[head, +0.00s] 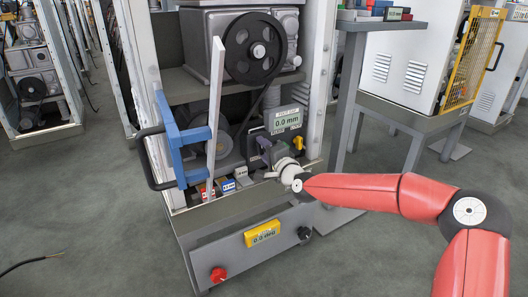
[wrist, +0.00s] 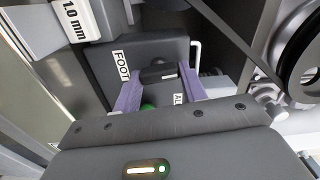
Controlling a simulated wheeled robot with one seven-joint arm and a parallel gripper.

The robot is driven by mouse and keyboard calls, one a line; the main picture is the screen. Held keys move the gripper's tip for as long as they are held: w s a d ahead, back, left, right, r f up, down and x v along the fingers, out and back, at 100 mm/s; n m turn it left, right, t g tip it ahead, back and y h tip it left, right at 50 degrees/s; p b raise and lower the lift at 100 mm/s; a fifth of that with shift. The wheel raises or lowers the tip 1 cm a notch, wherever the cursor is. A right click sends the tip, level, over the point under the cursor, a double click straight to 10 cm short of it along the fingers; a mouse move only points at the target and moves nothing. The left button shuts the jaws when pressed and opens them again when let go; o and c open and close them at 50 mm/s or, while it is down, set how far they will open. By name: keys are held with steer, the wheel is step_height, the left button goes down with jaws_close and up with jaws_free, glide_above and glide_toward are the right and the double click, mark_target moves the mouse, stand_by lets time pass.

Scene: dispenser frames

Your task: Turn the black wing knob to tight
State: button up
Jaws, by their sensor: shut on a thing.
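The black wing knob (wrist: 157,74) shows in the wrist view between the two purple fingers of my gripper (wrist: 159,82), on a dark grey block with a label reading FOOT. My gripper is shut on the knob. In the head view my gripper (head: 265,152) reaches in from the right to the lower middle of the machine, just below the grey display. The knob is hidden there behind my gripper and wrist. The knob's exact angle and any tight mark cannot be read.
A blue bracket with a black handle (head: 156,160) stands at the left. Small labelled blocks (head: 228,186) sit on the lower ledge. A large pulley (head: 255,48) is above.

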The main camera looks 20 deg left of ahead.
steer(key=shift+m, duration=0.7)
steer(key=o, duration=1)
steer(key=shift+d, duration=0.1)
steer(key=v, duration=0.7)
steer(key=shift+s+d, duration=0.2)
steer(key=shift+s, duration=0.05)
